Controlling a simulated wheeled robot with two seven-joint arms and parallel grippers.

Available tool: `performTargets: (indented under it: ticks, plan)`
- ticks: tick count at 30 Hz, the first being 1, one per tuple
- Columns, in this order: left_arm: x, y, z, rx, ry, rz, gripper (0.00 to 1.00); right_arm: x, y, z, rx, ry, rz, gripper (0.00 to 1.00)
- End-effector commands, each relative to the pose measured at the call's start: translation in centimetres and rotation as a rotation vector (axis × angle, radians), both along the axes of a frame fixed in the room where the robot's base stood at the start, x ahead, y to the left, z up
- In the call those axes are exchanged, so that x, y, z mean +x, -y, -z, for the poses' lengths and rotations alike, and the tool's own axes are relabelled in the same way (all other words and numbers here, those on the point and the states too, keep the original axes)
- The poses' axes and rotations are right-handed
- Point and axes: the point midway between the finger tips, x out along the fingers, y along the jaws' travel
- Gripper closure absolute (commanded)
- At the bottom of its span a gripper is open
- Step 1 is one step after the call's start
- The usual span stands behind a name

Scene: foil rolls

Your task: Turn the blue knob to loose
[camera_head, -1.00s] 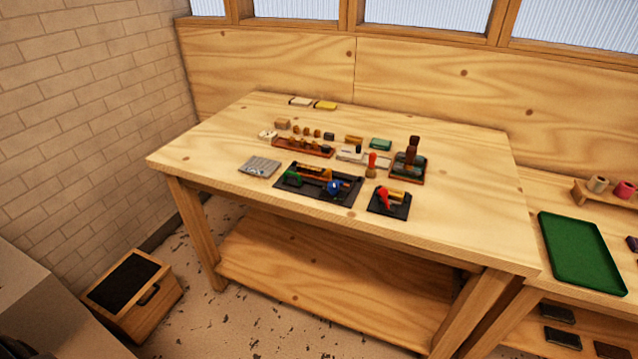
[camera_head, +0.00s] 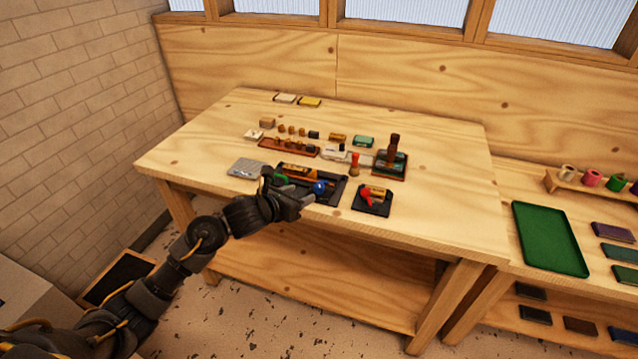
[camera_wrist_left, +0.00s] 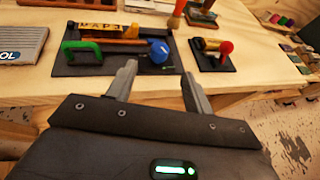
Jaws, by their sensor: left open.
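The blue knob (camera_head: 320,188) sits on the right part of a black tray-like base (camera_head: 327,201) near the table's front edge. It also shows in the left wrist view (camera_wrist_left: 159,50), beyond and between my fingers. A green handle (camera_head: 281,179) stands at the left of the same base, with an orange-yellow lettered bar (camera_head: 297,171) behind. My left gripper (camera_head: 289,193) is at the front edge of the base, left of the knob and apart from it. In the left wrist view its fingers (camera_wrist_left: 158,82) are spread and empty. My right gripper is not in view.
A smaller black base with a red lever (camera_head: 367,197) stands to the right. A grey plate (camera_head: 247,168) lies to the left. Several stamps and small blocks stand behind. A green tray (camera_head: 551,240) lies on the right-hand table. The table's front right is clear.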

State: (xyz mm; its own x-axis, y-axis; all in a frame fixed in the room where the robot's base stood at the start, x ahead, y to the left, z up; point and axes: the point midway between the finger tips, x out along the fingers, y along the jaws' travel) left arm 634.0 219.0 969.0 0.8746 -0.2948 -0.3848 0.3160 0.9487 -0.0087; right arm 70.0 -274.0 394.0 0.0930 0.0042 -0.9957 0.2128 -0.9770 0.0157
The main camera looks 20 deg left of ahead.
Motion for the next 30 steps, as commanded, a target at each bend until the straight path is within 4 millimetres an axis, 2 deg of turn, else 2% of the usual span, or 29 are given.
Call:
performTargets:
  ticks: [7,21,30]
  plan:
    - [0.8,0.3,0.0,0.009,0.006,0.006,0.48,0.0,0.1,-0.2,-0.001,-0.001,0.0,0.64]
    - [7.6,2.7,3.1,0.005,0.003,0.004,0.48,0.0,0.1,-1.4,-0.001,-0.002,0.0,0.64]
    - [9.4,3.2,3.9,0.007,0.005,0.003,0.48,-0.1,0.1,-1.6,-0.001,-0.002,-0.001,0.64]
